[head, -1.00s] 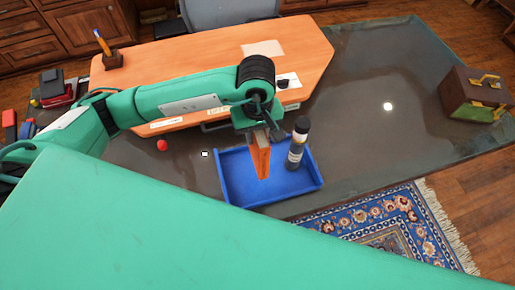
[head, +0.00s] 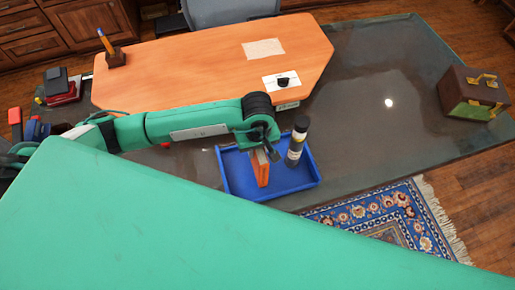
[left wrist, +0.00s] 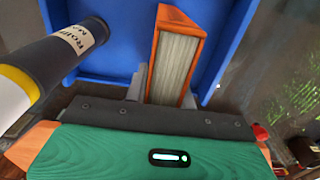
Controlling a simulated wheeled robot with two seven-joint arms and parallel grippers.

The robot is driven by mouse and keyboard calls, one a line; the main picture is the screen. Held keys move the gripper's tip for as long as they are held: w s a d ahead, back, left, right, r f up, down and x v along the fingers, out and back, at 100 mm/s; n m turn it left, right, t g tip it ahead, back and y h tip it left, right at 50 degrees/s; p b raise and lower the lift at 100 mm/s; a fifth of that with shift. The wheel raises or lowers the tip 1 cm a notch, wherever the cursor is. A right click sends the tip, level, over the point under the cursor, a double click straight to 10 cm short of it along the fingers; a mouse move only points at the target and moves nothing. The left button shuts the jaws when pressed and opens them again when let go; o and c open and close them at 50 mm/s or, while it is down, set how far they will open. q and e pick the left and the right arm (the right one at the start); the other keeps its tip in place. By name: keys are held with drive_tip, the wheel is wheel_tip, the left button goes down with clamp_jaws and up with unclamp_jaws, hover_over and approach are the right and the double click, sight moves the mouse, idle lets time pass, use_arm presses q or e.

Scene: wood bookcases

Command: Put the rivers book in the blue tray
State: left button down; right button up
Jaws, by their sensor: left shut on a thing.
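An orange book with pale pages (head: 261,172) is held upright at the left part of the blue tray (head: 304,182); its title is not readable. My left gripper (head: 264,152) is shut on the book's upper end. In the left wrist view the book (left wrist: 175,62) stands between the two fingers (left wrist: 162,92), with the blue tray (left wrist: 112,52) behind it. I cannot tell whether the book's lower end touches the tray floor. My right gripper is not in view.
A dark bottle with a pale label (head: 296,143) leans slightly in the tray, close to the right of the book. A wooden desk panel (head: 205,60) lies behind. A brown case (head: 472,93) stands at right. The dark tabletop (head: 370,130) between is clear.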

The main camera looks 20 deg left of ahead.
use_arm(q)
drive_tip(key=shift+f, duration=0.15)
drive_tip(key=c, duration=1.2)
unclamp_jaws()
drive_tip(key=shift+o, duration=0.2)
drive_tip(key=shift+r, duration=0.2)
wheel_tip(320, 180, up, 11)
drive_tip(key=b, duration=0.3)
drive_tip(key=shift+f+b, duration=0.15)
drive_tip(key=shift+b, duration=0.2)
drive_tip(key=shift+r, duration=0.65)
